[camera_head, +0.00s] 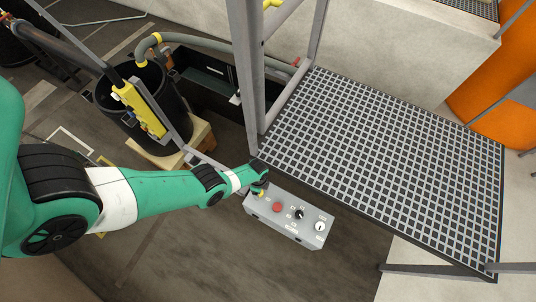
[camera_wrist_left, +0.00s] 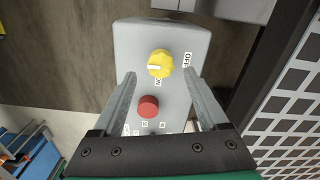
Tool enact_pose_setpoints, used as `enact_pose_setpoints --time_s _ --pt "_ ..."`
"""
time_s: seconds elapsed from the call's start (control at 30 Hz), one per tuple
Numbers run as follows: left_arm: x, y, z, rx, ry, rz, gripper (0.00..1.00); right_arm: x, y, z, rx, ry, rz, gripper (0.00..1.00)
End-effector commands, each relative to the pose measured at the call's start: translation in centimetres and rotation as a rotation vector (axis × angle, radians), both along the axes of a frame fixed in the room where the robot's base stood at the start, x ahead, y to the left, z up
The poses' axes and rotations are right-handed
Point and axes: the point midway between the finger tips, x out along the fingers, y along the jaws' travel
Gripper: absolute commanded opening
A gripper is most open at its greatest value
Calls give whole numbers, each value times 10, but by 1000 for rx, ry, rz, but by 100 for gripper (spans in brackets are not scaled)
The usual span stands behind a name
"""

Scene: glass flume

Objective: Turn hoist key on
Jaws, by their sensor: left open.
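A grey control box (camera_head: 285,229) stands beside the grated platform. At its left end is a yellow knob (camera_wrist_left: 160,63), which I take as the hoist key. It has a short white mark, with "OFF" to its right and "ON" below it in the left wrist view. In the head view the knob is mostly hidden by my left gripper (camera_head: 260,188). In the wrist view my left gripper (camera_wrist_left: 160,76) is open, its fingers on either side of the knob. I see gaps there, but cannot tell how far above the box the tips are.
A red button (camera_head: 278,207), a black knob (camera_head: 299,214) and a white dial (camera_head: 320,227) share the box's top. The grated platform (camera_head: 390,160) lies right behind it. A grey post (camera_head: 246,70) rises behind my left gripper. A black bucket (camera_head: 115,110) stands at left.

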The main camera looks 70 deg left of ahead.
Motion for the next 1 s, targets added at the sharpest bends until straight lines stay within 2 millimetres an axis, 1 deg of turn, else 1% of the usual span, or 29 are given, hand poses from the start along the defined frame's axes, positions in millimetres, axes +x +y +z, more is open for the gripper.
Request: enact_pose_setpoints --time_s 0.03,0.13,0.27,0.53,0.57,0.6,0.77,0.9,0.97,1.0 --pt "0 1 -19 0 0 2 76 0 0 -19 0 0 0 50" --pt "0 2 -30 1 -2 4 76 0 0 -29 0 0 0 50" --pt "-1 2 -35 1 -2 6 76 0 0 -34 0 -1 0 50" --pt "-1 2 -34 1 -2 6 76 0 0 -33 0 -1 0 50" --pt "-1 2 -34 1 -2 6 75 0 0 -33 0 -1 0 50" --pt "-1 2 -34 1 -2 6 68 0 0 -33 0 -1 0 50" --pt "-1 2 -34 1 -2 6 39 0 0 -33 0 -1 0 50" --pt "-1 2 -34 1 -2 6 14 0 0 -33 0 -1 0 50" --pt "-1 2 -34 1 -2 5 3 0 0 -33 0 -1 0 50" --pt "-1 2 -34 1 -2 5 0 0 0 -33 0 -1 0 50"
